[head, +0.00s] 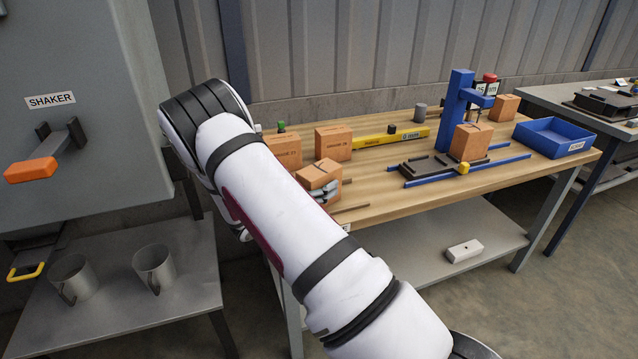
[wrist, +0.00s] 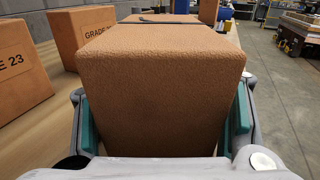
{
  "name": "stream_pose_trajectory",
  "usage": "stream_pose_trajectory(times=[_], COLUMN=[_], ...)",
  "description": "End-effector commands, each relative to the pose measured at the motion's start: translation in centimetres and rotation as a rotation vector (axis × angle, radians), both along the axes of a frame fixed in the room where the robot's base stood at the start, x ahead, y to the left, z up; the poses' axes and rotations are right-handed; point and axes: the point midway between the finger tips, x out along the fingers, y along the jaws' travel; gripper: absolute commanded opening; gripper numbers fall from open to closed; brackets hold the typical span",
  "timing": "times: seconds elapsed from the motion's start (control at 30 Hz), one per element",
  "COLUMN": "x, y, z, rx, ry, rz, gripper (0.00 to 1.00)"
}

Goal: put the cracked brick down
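An orange-brown brick (head: 318,172) is between the fingers of my gripper (head: 326,192), over the front left part of the wooden bench. In the wrist view the brick (wrist: 160,90) fills the space between the two teal finger pads of my gripper (wrist: 163,120), which close on its sides. Its top and near face look plain; I see no crack on them. It looks upright. I cannot tell whether its underside touches the bench, as the fingers hide it.
The wooden bench (head: 390,185) holds a brick marked with a grade (head: 333,143), another brick (head: 283,150) partly behind my arm, a yellow level (head: 390,137), a blue press (head: 455,98) with a brick (head: 470,142) by it, and a blue tray (head: 552,141).

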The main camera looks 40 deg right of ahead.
Motion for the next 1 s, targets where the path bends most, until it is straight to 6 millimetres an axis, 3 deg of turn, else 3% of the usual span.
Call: stream_pose_trajectory(times=[0.43,1.0], x=[0.0,-1.1], y=[0.2,10.2], z=[0.4,0.3], rx=[0.000,0.000], ry=[-0.001,-0.001], rz=[0.001,0.002], gripper=[0.77,0.77])
